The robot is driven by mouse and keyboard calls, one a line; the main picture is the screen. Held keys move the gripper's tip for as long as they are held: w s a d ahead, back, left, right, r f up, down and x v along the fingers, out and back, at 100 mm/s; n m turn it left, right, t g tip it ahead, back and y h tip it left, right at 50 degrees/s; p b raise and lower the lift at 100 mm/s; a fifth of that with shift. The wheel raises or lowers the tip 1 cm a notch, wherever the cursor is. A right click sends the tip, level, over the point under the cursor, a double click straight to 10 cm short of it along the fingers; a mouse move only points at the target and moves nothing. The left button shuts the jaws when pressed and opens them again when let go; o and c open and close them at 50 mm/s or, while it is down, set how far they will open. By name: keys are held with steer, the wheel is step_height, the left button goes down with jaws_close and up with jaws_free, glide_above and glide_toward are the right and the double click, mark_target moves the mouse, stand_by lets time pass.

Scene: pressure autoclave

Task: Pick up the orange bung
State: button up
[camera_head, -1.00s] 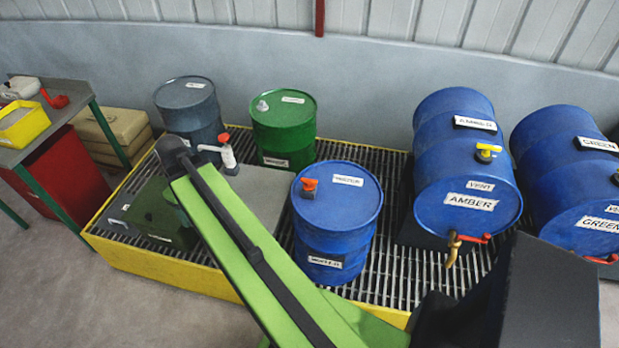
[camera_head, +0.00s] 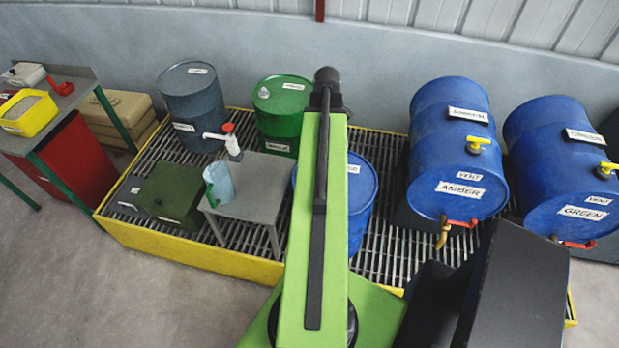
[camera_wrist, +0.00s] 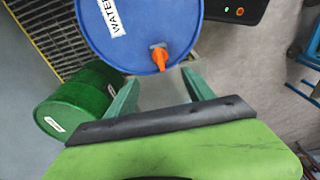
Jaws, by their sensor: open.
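The orange bung (camera_wrist: 159,58) stands on the top of the blue drum labelled WATER (camera_wrist: 120,30), close to the drum's rim in the wrist view. My gripper (camera_wrist: 160,78) is open, with its two green fingers apart and nothing between them. In the wrist picture the bung appears just beyond the fingertips, roughly centred between them. I cannot tell the exact height gap. In the head view the same blue drum (camera_head: 363,200) is partly covered by my green arm, and the bung is hidden behind it.
A green drum (camera_head: 283,105) and a grey drum (camera_head: 192,95) stand behind on the yellow-edged grating (camera_head: 190,248). A grey stand (camera_head: 255,190) with a jug (camera_head: 219,183) is left. The blue AMBER drum (camera_head: 450,140) lies right.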

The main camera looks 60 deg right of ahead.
steer(key=f+b, duration=0.4)
steer(key=f, duration=0.1)
steer(key=w+f+b, duration=0.1)
steer(key=f+b, duration=0.4)
steer(key=w+f+b, duration=0.1)
steer(key=f+b, duration=0.3)
steer(key=f, duration=0.1)
steer(key=shift+a, duration=0.3)
steer(key=shift+r, duration=0.15)
jaws_close()
